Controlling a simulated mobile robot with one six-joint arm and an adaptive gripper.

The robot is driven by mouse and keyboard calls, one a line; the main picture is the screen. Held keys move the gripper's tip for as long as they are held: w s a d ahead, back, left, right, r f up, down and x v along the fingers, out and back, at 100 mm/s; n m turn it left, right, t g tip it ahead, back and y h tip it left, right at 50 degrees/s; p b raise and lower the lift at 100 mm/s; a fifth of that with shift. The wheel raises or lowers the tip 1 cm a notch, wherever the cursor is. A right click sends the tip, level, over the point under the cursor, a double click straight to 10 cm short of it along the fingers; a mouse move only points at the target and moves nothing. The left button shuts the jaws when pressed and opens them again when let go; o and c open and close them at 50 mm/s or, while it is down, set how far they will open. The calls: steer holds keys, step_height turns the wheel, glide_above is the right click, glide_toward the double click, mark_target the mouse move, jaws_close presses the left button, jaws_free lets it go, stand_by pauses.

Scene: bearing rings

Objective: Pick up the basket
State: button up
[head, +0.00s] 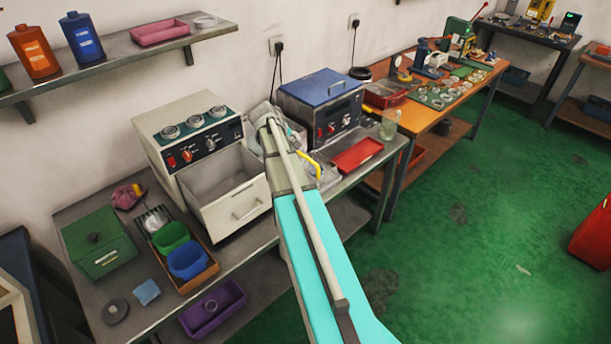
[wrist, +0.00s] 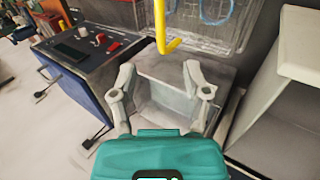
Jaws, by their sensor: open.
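The basket (wrist: 222,36) is pale wire mesh with a bent yellow handle (wrist: 165,35). It lies at the top of the wrist view, with pale blue loops showing through the mesh. In the head view the yellow handle (head: 316,166) sticks out just right of my arm, and my arm hides part of the basket. My gripper (wrist: 159,68) is open and empty. Its fingers are spread above a grey tank (wrist: 172,98), with the handle's lower end showing between and just beyond the fingertips. In the head view my gripper (head: 272,118) is small and partly hidden.
A cream machine (head: 188,130) with an open drawer (head: 230,197) stands left of my arm. A blue machine (head: 320,100) stands behind and right. A red tray (head: 358,154) and a glass jar (head: 389,124) are near the bench's right end.

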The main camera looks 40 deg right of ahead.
mark_target(306, 157)
steer(key=shift+b+x, duration=3.15)
steer(key=shift+x, duration=0.9)
steer(key=shift+b+x, duration=2.2)
steer(key=shift+x, duration=0.35)
steer(key=shift+a, duration=0.1)
steer(key=shift+c, duration=0.2)
jaws_close()
